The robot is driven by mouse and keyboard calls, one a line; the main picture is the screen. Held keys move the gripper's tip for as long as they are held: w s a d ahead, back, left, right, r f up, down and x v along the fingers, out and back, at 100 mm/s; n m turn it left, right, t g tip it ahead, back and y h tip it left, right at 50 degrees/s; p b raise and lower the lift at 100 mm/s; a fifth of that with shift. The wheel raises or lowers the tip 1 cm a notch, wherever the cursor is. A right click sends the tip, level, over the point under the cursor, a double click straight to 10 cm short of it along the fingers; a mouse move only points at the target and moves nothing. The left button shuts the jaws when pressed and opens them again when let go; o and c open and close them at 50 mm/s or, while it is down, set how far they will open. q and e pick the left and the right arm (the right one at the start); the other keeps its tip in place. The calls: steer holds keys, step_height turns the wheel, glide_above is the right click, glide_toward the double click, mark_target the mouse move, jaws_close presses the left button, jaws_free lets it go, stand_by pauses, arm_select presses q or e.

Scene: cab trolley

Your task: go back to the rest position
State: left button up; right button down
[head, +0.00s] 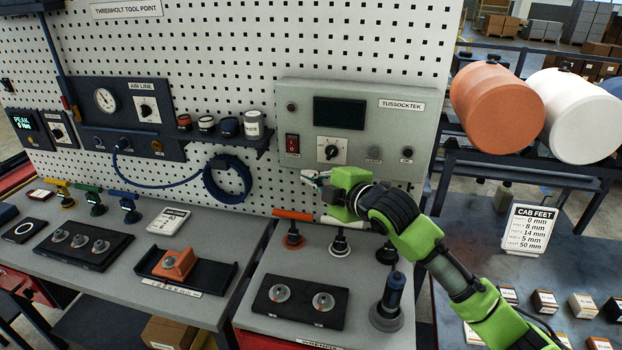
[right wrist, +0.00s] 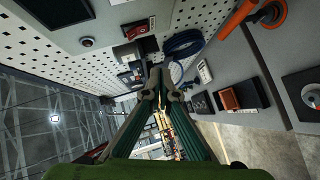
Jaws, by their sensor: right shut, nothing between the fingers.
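My right gripper (head: 313,179) is shut and empty, in front of the lower left part of the grey Tussocktek control box (head: 416,135). Its green arm comes in from the lower right. In the right wrist view the two fingers (right wrist: 160,82) meet at their tips with nothing between them. The gripper is above the bench, over the orange-handled tool (head: 292,229). I cannot tell whether it touches the box. My left gripper is not in view.
Below the arm stand a black tray (head: 300,301) with two round metal parts and a dark blue tool (head: 389,295). A blue hose (head: 228,180) hangs on the pegboard. On the right are a sign (head: 529,231) and orange and white drums (head: 497,100).

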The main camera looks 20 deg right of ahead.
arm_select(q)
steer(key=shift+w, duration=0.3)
